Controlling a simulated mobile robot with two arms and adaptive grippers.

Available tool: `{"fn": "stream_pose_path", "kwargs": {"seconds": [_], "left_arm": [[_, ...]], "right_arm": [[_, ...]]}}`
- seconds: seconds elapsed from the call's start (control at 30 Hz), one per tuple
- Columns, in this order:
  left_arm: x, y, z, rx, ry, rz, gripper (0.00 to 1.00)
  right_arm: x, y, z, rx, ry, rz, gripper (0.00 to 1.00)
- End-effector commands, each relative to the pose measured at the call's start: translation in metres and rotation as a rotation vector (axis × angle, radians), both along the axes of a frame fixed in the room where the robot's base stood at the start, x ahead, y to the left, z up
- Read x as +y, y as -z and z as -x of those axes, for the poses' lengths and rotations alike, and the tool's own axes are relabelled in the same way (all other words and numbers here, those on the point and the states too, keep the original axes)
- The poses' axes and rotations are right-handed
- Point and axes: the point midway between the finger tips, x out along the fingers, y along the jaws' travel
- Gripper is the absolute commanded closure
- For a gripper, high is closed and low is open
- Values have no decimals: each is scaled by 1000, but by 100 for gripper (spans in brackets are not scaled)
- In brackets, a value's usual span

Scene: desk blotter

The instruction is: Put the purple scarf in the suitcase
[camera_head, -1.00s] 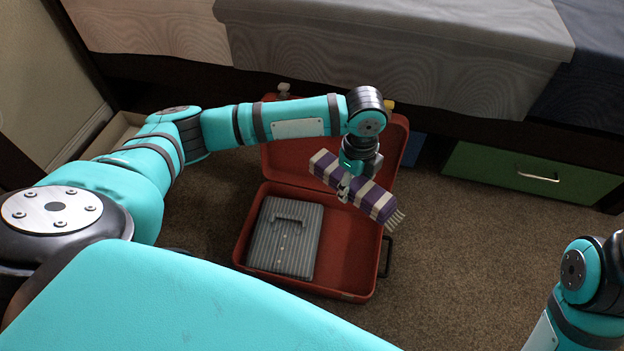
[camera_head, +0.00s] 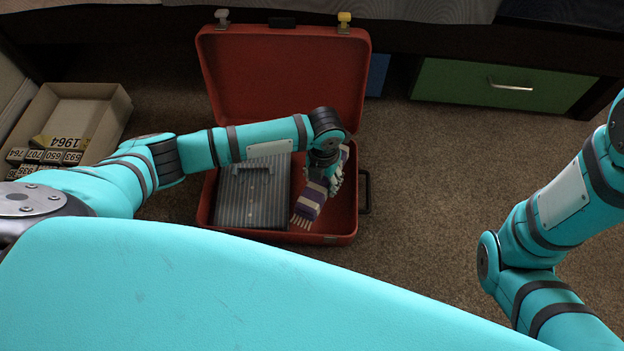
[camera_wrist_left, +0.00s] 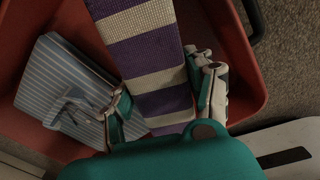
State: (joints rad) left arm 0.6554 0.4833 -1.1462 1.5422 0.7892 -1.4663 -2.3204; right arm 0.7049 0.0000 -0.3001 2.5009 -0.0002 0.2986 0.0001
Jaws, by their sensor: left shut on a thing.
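The purple scarf (camera_head: 309,201) with pale stripes and a fringe is in the right half of the open red suitcase (camera_head: 268,236), beside the folded striped shirt. My left gripper (camera_head: 335,180) is shut on the scarf, and my wrist hides part of it. In the left wrist view the scarf (camera_wrist_left: 145,50) runs between the two fingers of the gripper (camera_wrist_left: 165,105). Whether the scarf touches the suitcase floor I cannot tell. My right arm shows at the right edge of the head view, but its gripper is out of view.
The grey striped shirt (camera_head: 253,195) fills the suitcase's left half. The raised lid (camera_head: 285,75) stands behind. A box of number plates (camera_head: 95,105) is at left, and a green drawer (camera_head: 500,87) at back right. The carpet right of the suitcase is clear.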

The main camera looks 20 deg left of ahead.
Motion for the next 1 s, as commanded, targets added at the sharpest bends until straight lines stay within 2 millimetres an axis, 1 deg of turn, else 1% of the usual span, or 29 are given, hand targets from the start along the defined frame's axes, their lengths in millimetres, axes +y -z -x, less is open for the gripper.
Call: {"fn": "stream_pose_path", "kwargs": {"seconds": [0.03,0.1,0.27,0.4,0.47,0.73,0.87,0.9,1.0], "left_arm": [[0,19,0,0,0,1,81],[0,27,0,0,0,1,81],[0,38,0,-1,-1,1,81],[0,59,0,0,-2,1,81],[0,65,0,0,-2,1,81],[0,64,0,-1,-2,1,81],[0,67,0,0,-2,1,81],[0,68,0,0,-2,1,44],[0,68,0,0,-2,1,31]], "right_arm": [[0,17,-1,2,0,0,66],[0,24,-1,3,-1,0,66],[0,33,-1,3,-1,0,66],[0,51,0,1,0,0,66],[0,56,0,1,-1,1,66],[0,54,-1,4,0,0,66],[0,55,-1,4,0,0,66],[0,55,-1,4,0,0,66],[0,55,-1,4,0,0,66]]}}
